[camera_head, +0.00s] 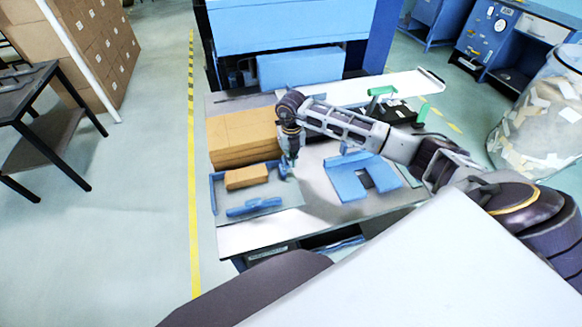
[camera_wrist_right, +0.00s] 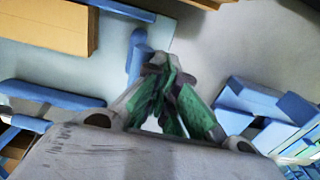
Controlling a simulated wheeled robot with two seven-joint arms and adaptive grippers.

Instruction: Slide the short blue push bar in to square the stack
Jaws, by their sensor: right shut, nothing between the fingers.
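The small stack, a kraft-brown block (camera_head: 246,177), lies on a grey board with blue edges on the table's left side. It also shows at the top left of the right wrist view (camera_wrist_right: 45,25). The short blue push bar (camera_wrist_right: 137,55) is at the board's right side, apart from the stack. In the head view it is small and partly covered by the gripper. My right gripper (camera_head: 287,174) points down beside this bar, shut and empty. In the wrist view its green-padded fingertips (camera_wrist_right: 158,68) are close to the bar; I cannot tell whether they touch. My left gripper is out of view.
A longer blue bar (camera_head: 253,207) lies along the board's front. A large kraft stack (camera_head: 240,137) stands behind the board. A blue plate with a notch (camera_head: 352,179) lies to the right. A blue machine (camera_head: 290,30) stands behind the table. Bare grey table lies between board and plate.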

